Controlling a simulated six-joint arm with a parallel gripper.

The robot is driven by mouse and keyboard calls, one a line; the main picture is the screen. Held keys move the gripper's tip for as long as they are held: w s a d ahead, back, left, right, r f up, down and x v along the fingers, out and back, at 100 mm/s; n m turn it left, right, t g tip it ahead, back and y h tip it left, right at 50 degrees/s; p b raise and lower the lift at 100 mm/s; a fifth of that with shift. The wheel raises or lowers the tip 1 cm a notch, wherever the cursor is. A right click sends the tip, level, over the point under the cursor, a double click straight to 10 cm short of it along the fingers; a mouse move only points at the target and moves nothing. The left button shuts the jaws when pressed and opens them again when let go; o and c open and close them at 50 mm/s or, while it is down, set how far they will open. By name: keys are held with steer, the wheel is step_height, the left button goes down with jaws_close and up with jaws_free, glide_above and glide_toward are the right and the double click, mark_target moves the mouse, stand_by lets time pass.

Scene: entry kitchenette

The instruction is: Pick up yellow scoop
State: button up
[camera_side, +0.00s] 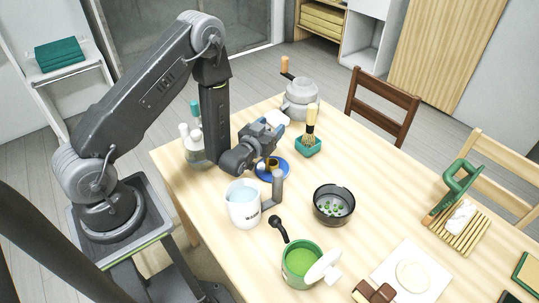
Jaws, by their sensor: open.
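My gripper (266,164) is open and low over a round blue dish (286,174) near the left side of the table. A small yellow-brown piece (272,162) shows at the dish, right by the fingertips. It may be the yellow scoop, but my gripper and wrist hide much of it and I cannot tell its full shape. I cannot tell whether the fingers touch it.
A white container with a grey handle (243,204) stands close in front of the dish. A brush in a teal holder (308,146) stands behind right. A black bowl (333,205) and a green pot (297,262) are nearer the front.

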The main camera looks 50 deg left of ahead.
steer(key=shift+c, duration=0.4)
steer(key=c, duration=0.9)
steer(key=shift+r, duration=0.1)
steer(key=shift+c, duration=0.2)
